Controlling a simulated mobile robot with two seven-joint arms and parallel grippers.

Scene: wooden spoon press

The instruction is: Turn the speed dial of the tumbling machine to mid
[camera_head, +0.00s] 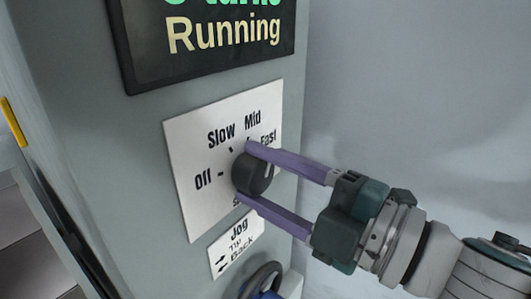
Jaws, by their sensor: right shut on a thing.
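The speed dial (252,176) is a dark round knob on a white plate (184,141) on the grey front of the tumbling machine (133,190). The plate reads Off, Slow, Mid and Fast around the knob. My right gripper (243,172) comes in from the right, with one purple finger above the knob and one below, shut on it. The light mark on the knob is partly seen near the upper finger, so I cannot tell for sure which label it points to. My left gripper is not in view.
A dark display (210,45) above the plate reads Running. A smaller Jog plate (236,247) sits below, with a dark and blue round part (262,281) under it. The wall at the right is bare. A yellow strip (13,121) shows at the left edge.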

